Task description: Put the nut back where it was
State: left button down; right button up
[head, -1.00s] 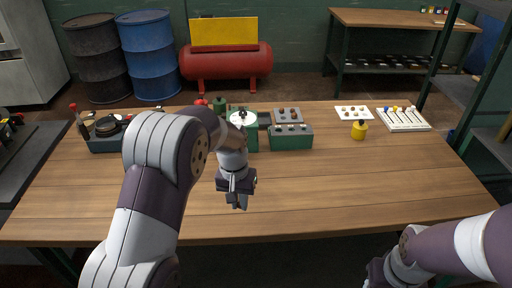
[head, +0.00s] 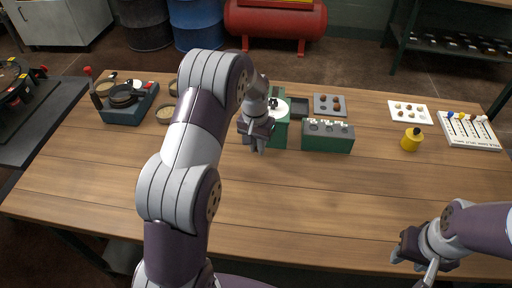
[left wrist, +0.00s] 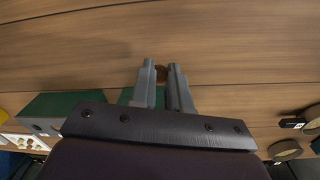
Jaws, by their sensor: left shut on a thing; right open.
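My left gripper (head: 256,146) is above the table in front of the green machine with a white round top (head: 278,108). In the left wrist view its fingers (left wrist: 161,76) are shut on a small brown nut (left wrist: 161,73), which shows between the fingertips. In the head view the nut is too small or hidden to make out. A grey tray (head: 341,113) with several brown round pieces lies right of the machine. A white tray (head: 393,119) with several small nut-like pieces lies further right. My right gripper (head: 412,262) is open and empty at the lower right.
A green block with white-topped pieces (head: 328,144) stands right of the machine. A yellow container (head: 410,142) and white rack (head: 470,143) are at the right. A dark unit (head: 128,112) and bowls (head: 166,115) are at the left. The front of the wooden table (head: 300,210) is clear.

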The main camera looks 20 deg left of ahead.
aim_at(251, 160)
pick_arm(q)
jog(key=a+f, duration=0.1)
jog(key=w+a+f, duration=0.1)
jog(key=shift+w+a, duration=0.3)
jog(key=shift+a, duration=0.1)
jog(key=shift+a+f, duration=0.1)
jog(key=shift+f, duration=0.25)
jog(key=f, duration=0.3)
jog(key=shift+s+f+p, duration=0.2)
jog(key=shift+p, duration=0.1)
jog(key=shift+w+f, duration=0.1)
jog(key=shift+f, duration=0.05)
jog(key=c, duration=1.1)
grip_release()
